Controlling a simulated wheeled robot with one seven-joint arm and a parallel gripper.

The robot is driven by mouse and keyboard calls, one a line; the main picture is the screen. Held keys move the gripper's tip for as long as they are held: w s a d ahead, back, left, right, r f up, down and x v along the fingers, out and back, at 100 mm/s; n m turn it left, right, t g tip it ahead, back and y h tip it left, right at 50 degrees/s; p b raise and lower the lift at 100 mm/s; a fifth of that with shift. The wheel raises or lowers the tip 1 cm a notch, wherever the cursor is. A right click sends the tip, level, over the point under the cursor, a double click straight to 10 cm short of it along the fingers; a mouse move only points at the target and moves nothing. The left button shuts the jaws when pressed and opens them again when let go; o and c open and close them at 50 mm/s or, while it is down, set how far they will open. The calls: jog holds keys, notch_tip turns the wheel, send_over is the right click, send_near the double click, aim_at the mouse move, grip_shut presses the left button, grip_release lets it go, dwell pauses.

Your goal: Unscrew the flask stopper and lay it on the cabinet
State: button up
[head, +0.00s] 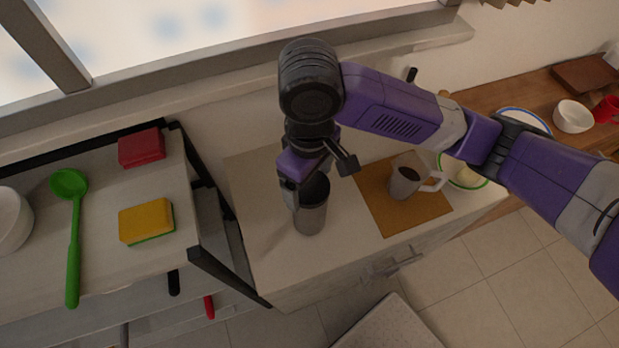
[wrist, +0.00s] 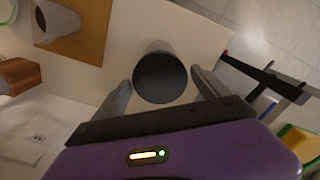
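The grey flask (head: 311,217) stands upright on the light cabinet top (head: 265,255), left of a brown mat. Its dark round stopper (wrist: 160,79) faces the wrist camera; in the head view it is partly covered by my gripper. My gripper (head: 308,192) points down over the flask's top. In the wrist view my gripper (wrist: 162,78) is open, with one finger on each side of the stopper and a visible gap on both sides. I cannot tell how far down the fingers reach along the stopper.
Cabinet top left and front of the flask is clear.

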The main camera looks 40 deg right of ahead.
jog(key=c, duration=1.3)
jog(key=n+b, duration=0.2)
jog(key=n, duration=0.2)
jog(key=shift+f+n, duration=0.15)
jog(key=shift+n, duration=0.25)
jog(key=shift+c, duration=0.3)
jog(key=n, duration=0.2)
jog(key=n+b, duration=0.1)
jog(key=n, duration=0.1)
jog(key=shift+r+n, duration=0.2)
jog(key=shift+n, duration=0.1)
jog(key=shift+b, duration=0.3)
jog(key=shift+f+n+b, duration=0.1)
jog(key=shift+n+b, duration=0.35)
jog(key=shift+n, duration=0.35)
jog(key=n+b, duration=0.2)
jog(key=n, duration=0.2)
jog(key=shift+n+b, duration=0.5)
jog(key=shift+n, duration=1.2)
